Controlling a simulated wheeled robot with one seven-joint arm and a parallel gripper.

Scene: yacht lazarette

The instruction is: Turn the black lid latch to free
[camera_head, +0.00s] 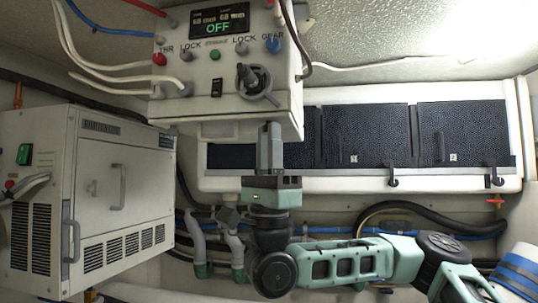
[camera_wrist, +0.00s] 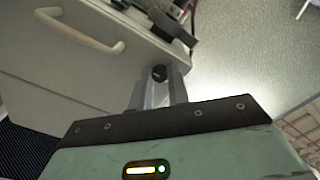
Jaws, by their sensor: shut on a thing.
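My gripper (camera_head: 270,126) points up at the lower front of the white control box (camera_head: 190,112). In the wrist view its grey fingers (camera_wrist: 160,80) are closed on a small black rounded piece (camera_wrist: 159,72). I cannot tell what this piece belongs to. Black hook-shaped latches (camera_head: 393,179) (camera_head: 493,180) hang at the lower edge of the dark mesh lids (camera_head: 370,133) (camera_head: 462,130), to the right of my gripper and apart from it. A grey turning handle (camera_head: 262,90) is on the box front, just above my fingertips.
A beige cabinet (camera_head: 92,190) with handles and vents stands at the left. Hoses and pipes (camera_head: 460,222) run along the wall below the lids. A blue-and-white cylinder (camera_head: 518,272) stands at lower right. A white handle (camera_wrist: 85,32) shows on the panel in the wrist view.

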